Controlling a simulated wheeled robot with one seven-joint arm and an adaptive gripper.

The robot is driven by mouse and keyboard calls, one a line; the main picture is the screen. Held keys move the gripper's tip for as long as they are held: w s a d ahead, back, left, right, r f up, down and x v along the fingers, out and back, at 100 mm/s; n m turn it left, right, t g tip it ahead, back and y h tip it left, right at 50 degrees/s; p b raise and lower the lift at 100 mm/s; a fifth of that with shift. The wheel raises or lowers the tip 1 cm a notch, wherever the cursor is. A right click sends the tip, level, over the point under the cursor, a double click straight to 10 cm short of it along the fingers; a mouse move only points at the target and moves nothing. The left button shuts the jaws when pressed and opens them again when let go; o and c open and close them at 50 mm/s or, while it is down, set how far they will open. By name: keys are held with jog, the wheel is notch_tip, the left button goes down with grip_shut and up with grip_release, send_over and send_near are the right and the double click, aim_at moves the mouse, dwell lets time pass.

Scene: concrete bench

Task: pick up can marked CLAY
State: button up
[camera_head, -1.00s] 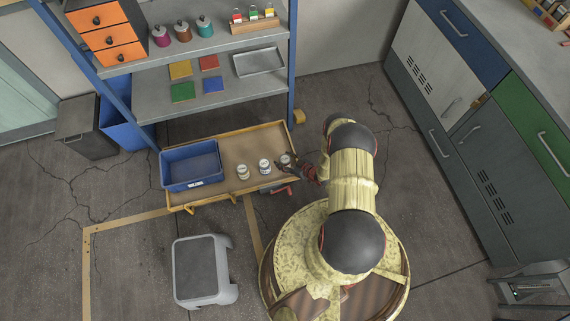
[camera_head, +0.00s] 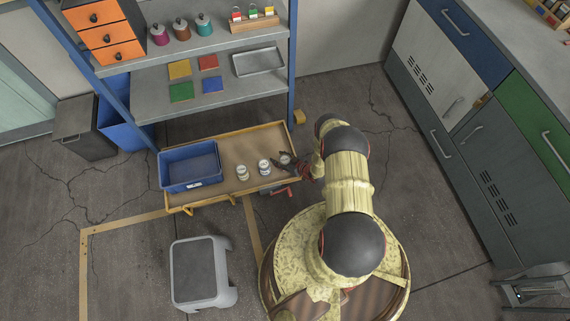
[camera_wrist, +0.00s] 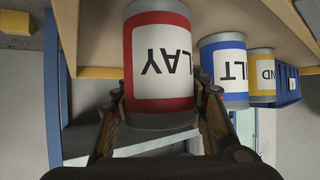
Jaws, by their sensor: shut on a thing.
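The can marked CLAY (camera_wrist: 160,62) has a red and white label and fills the upper middle of the wrist view, its lettering upside down there. My gripper (camera_wrist: 162,104) is shut on this can, one finger on each side. In the head view the can (camera_head: 285,157) is at the right end of the wooden tray-like surface (camera_head: 238,146), partly covered by my gripper (camera_head: 283,160). The can still appears at the surface; I cannot tell whether it is lifted.
A can with a blue label (camera_wrist: 224,70), its word ending in LT, stands beside it. A yellow-labelled can (camera_wrist: 261,70) is farther along. A blue bin (camera_head: 190,165) occupies the surface's left end. A shelf unit (camera_head: 210,95) rises behind. A grey stool (camera_head: 203,272) stands in front.

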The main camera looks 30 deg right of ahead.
jog(key=c, duration=0.6)
grip_shut()
